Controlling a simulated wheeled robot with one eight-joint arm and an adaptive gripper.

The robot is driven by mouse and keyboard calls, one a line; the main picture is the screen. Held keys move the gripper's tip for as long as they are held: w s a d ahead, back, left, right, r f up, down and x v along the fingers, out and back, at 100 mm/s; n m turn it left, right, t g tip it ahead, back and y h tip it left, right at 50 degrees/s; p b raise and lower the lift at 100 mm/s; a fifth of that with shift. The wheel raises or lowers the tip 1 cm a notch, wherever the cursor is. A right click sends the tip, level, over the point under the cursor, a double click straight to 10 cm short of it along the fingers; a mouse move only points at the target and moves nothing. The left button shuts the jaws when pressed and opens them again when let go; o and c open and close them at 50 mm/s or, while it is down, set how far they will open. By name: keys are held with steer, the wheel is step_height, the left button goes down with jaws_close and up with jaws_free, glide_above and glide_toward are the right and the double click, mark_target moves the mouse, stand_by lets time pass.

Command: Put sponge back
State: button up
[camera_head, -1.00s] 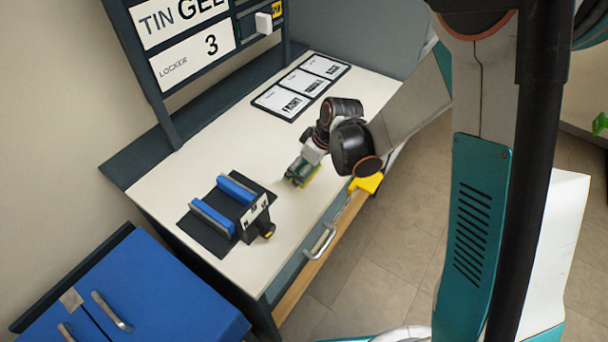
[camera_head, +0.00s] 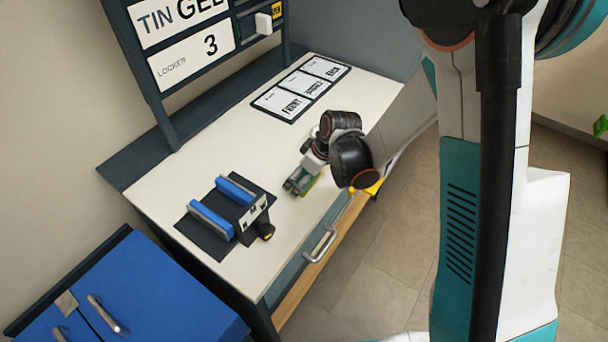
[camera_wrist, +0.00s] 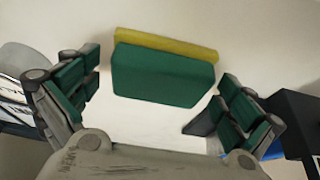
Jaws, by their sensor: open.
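The sponge (camera_wrist: 165,72), green with a yellow layer along one long side, shows in the wrist view against the pale tabletop, between and slightly beyond my fingertips. My gripper (camera_wrist: 160,88) is open, with a gap on both sides of the sponge and nothing held. In the head view my gripper (camera_head: 300,182) is low over the bench near its front edge; the sponge there is mostly hidden by it.
On the bench (camera_head: 170,190), a dark fixture (camera_head: 208,240) with two blue bars stands at the left. A card panel (camera_head: 302,87) lies at the back. A yellow object (camera_head: 374,188) shows by the front edge. A blue cabinet (camera_head: 150,290) stands front left.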

steer(key=shift+r, duration=0.3)
steer(key=p+v, duration=0.4)
steer(key=v, duration=0.7)
steer(key=shift+d+r, duration=0.25)
steer(key=shift+r, duration=0.1)
steer(key=s+d+r+m+t+h, duration=0.1)
steer(key=s+d+r+m+t, duration=0.1)
steer(key=s+d+r+m, duration=0.3)
steer(key=s+d+r+m+t+h, duration=0.2)
steer(key=s+d+r+m, duration=0.3)
steer(key=s+r, duration=0.7)
steer(key=shift+s+d+r, duration=0.2)
steer(key=shift+s+d, duration=0.3)
steer(key=shift+d, duration=0.85)
